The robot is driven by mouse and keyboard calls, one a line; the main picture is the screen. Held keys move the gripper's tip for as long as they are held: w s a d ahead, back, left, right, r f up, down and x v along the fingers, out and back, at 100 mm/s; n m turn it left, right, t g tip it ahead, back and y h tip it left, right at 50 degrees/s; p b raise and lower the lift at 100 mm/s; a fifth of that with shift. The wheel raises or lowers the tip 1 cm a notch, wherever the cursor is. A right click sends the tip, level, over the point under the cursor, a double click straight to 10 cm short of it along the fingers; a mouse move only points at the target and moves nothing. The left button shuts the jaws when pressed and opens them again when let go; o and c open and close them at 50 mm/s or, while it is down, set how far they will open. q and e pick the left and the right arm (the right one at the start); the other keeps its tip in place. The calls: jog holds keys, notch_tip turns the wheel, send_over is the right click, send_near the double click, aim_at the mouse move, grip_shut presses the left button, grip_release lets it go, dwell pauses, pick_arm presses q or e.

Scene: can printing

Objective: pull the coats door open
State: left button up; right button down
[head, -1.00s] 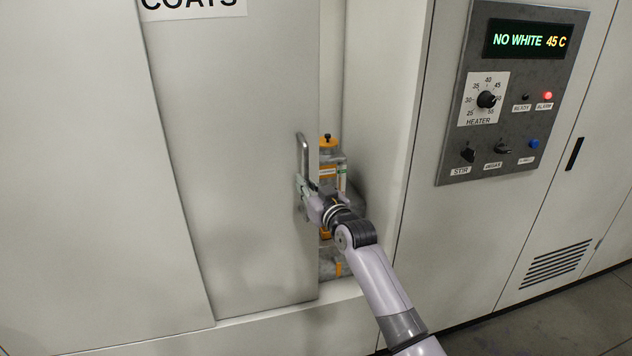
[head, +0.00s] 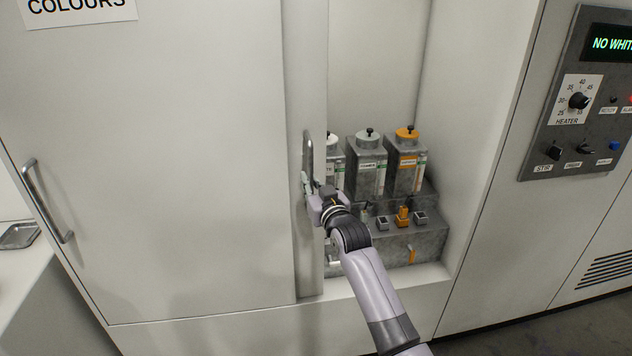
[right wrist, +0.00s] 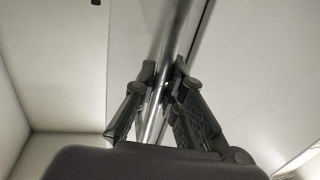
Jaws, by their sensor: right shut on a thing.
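The coats door (head: 306,80) shows as a narrow strip beside the colours door (head: 170,150), which covers the rest of it. Its upright bar handle (head: 307,150) stands near the door's right edge. My right gripper (head: 310,190) is shut on this handle, around its lower part. In the right wrist view the fingers of my right gripper (right wrist: 164,80) close from both sides on the shiny bar handle (right wrist: 181,30). To the right of the door the compartment is open. My left gripper is not in view.
The control panel (head: 560,110) is at the right. The colours door has its own handle (head: 48,200).

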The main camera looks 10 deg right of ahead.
jog(key=shift+a, duration=0.3)
jog(key=c, duration=1.7)
grip_release()
jog(key=shift+o, duration=0.2)
jog(key=v, duration=1.2)
